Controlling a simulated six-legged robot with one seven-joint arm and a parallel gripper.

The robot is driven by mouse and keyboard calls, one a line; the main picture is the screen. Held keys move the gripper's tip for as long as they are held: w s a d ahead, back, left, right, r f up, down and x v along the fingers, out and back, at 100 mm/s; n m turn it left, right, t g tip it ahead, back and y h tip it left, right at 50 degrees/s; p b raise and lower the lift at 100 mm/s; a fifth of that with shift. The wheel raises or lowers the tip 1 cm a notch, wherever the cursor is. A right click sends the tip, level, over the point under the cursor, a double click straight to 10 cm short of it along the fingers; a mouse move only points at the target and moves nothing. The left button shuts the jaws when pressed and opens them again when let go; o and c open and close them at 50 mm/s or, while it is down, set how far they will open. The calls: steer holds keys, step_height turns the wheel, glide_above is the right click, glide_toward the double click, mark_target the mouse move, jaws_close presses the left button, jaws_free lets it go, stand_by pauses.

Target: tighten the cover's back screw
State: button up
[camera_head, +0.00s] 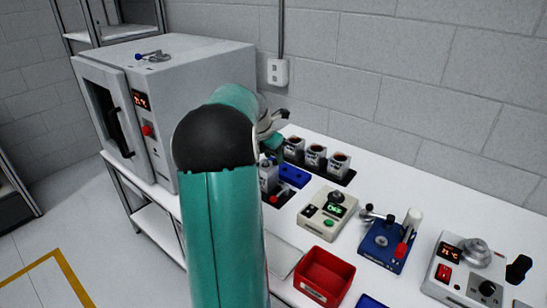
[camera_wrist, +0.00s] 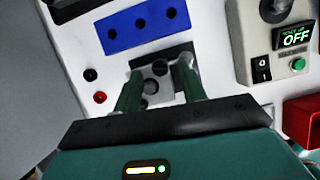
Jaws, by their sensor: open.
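In the wrist view my gripper (camera_wrist: 160,62) is open, its two green fingers on either side of a small grey block (camera_wrist: 158,92). The block has round dark spots on its top; I cannot tell which is the cover's back screw, or whether the fingers touch the block. Nothing is clearly held. In the head view a small grey unit (camera_head: 268,179) stands right of my teal arm, partly hidden by it. My fingertips are not clear in that view.
A blue block with holes (camera_wrist: 140,28) lies just beyond the fingers. A beige device (camera_head: 327,213) with a display, a red bin (camera_head: 323,277), a blue fixture (camera_head: 386,244) and several dark-filled cups (camera_head: 315,155) stand on the white bench. An oven (camera_head: 200,75) stands left.

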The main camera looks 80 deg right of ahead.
steer(key=shift+s+d+f, duration=0.1)
steer(key=shift+d+f, duration=0.1)
steer(key=shift+f, duration=0.4)
jaws_close()
